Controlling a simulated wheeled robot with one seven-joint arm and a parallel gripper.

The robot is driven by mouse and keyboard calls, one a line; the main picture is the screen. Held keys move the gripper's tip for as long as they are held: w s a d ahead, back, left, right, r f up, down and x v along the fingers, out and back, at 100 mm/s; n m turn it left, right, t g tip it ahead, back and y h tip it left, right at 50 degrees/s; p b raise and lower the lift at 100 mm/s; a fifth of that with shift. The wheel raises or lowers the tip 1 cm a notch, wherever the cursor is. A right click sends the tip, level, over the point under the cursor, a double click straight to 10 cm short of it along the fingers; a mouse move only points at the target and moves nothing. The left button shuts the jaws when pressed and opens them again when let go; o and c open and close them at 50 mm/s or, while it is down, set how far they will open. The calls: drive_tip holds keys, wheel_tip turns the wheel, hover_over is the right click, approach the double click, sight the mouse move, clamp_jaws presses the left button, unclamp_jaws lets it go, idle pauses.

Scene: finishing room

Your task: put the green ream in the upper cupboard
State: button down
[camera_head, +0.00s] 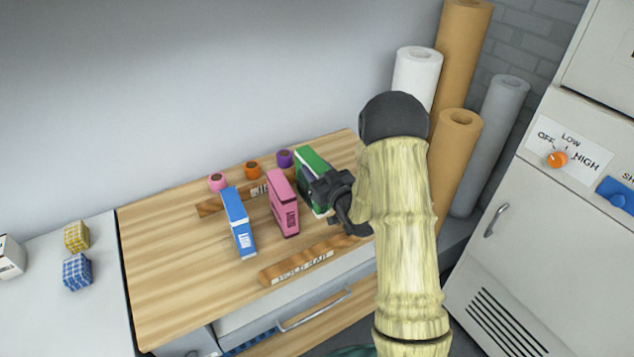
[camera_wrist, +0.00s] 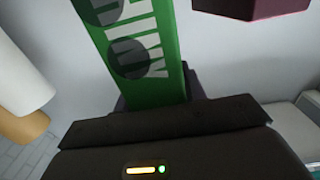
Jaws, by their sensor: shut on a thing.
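The green ream (camera_head: 312,160) stands upright at the right end of the wooden worktop, to the right of the pink ream. My gripper (camera_head: 325,188) is at its right side and shut on it. In the wrist view the green ream (camera_wrist: 140,45) rises from between the jaws, with white lettering on its face. The gripper body (camera_wrist: 165,130) fills the lower part of that view and hides the ream's near end. I cannot tell whether the ream touches the worktop. No upper cupboard shows clearly in either view.
A pink ream (camera_head: 283,203) and a blue ream (camera_head: 238,222) stand to the left. Small pink, orange (camera_head: 252,170) and purple rolls sit behind. A wooden bar (camera_head: 305,262) lies in front. Tall paper rolls (camera_head: 455,160) and a grey cabinet (camera_head: 545,220) stand to the right.

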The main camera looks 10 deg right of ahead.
sight(317, 163)
drive_tip(key=shift+r, duration=1.75)
drive_tip(key=shift+f, duration=0.1)
